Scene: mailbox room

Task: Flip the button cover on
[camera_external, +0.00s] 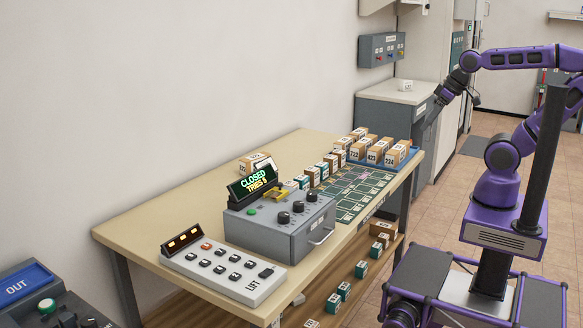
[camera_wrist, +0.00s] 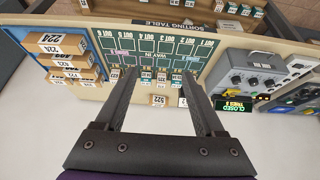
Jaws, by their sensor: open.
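A small yellow part (camera_external: 276,195), which may be the button cover, sits on top of the grey control box (camera_external: 270,232) beside its display (camera_external: 254,183). The display reads CLOSED and TRIES 5. I cannot tell from here whether the cover is up or down. The box also shows at the right of the wrist view (camera_wrist: 250,62). My gripper (camera_external: 433,112) is in the air beyond the far end of the table, well away from the box. In the wrist view my gripper (camera_wrist: 157,77) is open, with nothing between its fingers.
The sorting table (camera_external: 150,222) carries a green slot mat (camera_external: 352,196), numbered boxes (camera_external: 375,153) in a blue tray (camera_external: 413,153) and a lift panel (camera_external: 222,268). A grey cabinet (camera_external: 395,110) stands at its far end. The space above the table is clear.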

